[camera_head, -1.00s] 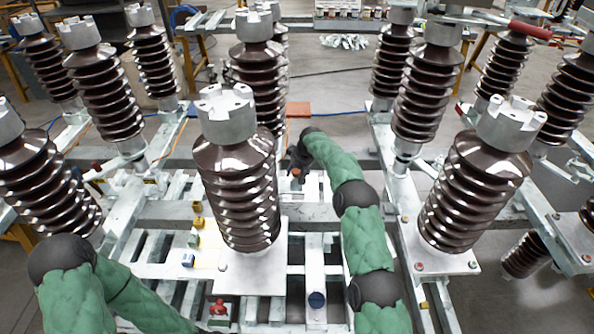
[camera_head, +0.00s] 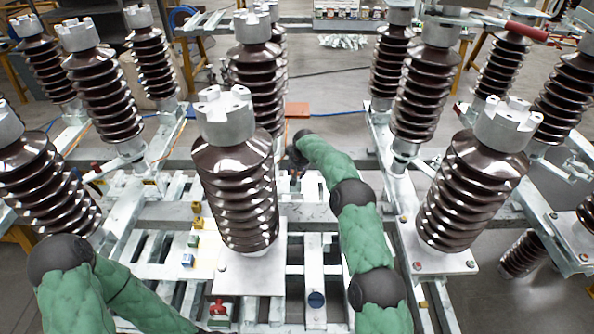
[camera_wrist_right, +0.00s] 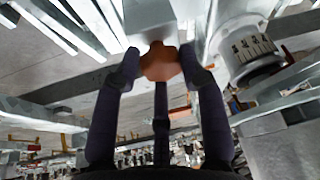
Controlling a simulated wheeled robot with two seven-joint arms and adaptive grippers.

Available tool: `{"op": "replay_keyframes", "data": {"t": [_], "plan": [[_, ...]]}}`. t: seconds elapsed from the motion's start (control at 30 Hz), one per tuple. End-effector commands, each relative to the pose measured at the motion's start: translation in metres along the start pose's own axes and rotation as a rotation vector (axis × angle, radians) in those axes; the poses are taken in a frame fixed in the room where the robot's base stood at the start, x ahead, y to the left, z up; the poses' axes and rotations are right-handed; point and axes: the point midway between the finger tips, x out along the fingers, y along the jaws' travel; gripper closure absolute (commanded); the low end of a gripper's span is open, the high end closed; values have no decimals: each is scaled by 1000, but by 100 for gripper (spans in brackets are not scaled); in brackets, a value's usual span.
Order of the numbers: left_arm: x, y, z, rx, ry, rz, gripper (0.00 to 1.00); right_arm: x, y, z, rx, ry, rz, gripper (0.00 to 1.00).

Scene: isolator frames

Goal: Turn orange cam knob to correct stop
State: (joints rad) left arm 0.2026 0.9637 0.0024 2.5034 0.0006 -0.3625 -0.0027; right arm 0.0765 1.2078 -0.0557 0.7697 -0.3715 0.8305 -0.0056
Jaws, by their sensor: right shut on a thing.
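The orange cam knob (camera_wrist_right: 160,62) is at the top middle of the right wrist view, a faceted orange piece below a grey metal block (camera_wrist_right: 150,20). My right gripper (camera_wrist_right: 160,66) has its dark fingers on both sides of the knob, shut on it. In the head view my right arm reaches forward to the frame behind the central insulator, and its dark wrist (camera_head: 300,147) shows there. The insulator partly hides the hand, and the knob is not clear in that view. My left arm (camera_head: 115,288) lies at the lower left, its gripper out of view.
Tall brown ribbed insulators (camera_head: 235,195) stand close on both sides of my right arm. A round grey part with dark marks (camera_wrist_right: 252,52) sits right of the knob. A red knob (camera_head: 219,307) is on the front frame. Small yellow and blue blocks (camera_head: 196,222) lie left of centre.

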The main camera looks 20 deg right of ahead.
Motion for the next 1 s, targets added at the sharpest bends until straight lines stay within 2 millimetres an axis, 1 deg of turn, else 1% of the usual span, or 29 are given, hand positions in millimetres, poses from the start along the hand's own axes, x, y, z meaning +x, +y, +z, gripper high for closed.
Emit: {"op": "replay_keyframes", "data": {"t": [0.03, 0.43, 0.47, 0.5, 0.53, 1.0], "plan": [[0, 0, 0, 0, 0, 0, 39, -4, -4, -6, 15, 17, 4, 91], [0, 0, 0, 0, 0, 0, 39, -4, -4, -7, 39, 20, 12, 91], [0, 0, 0, 0, 0, 0, 39, -5, -4, -7, 39, 20, 12, 53], [0, 0, 0, 0, 0, 0, 39, -5, -4, -8, 39, 21, 12, 42], [0, 0, 0, 0, 0, 0, 39, -5, -4, -8, 39, 21, 12, 39], [0, 0, 0, 0, 0, 0, 39, -3, -1, -3, 39, 10, 15, 39]]}}
